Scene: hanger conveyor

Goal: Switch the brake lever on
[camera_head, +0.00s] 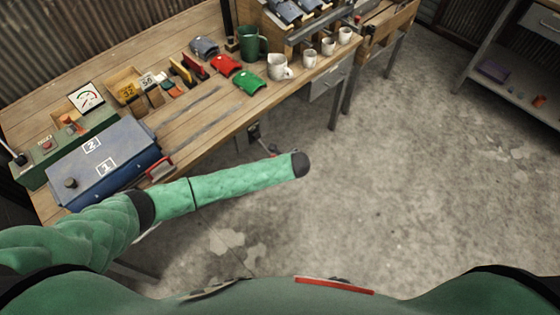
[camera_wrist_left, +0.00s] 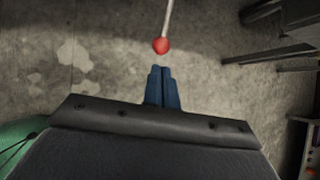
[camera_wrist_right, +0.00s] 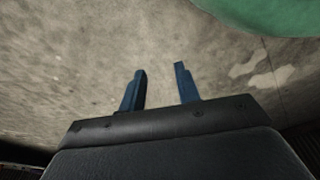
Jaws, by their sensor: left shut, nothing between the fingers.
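The brake lever shows in the left wrist view as a thin pale rod with a red ball knob (camera_wrist_left: 161,46). In the head view, a small red tip (camera_head: 274,155) shows just above my left forearm, below the bench edge. My left gripper (camera_wrist_left: 160,70) is shut and empty, with its blue fingertips together just short of the red knob in the picture. I cannot tell whether they touch it. The head view does not show the left fingers. My right gripper (camera_wrist_right: 160,70) is open and empty over bare floor.
A dark box (camera_head: 254,132) is at the bench's front edge. The concrete floor on the right is clear.

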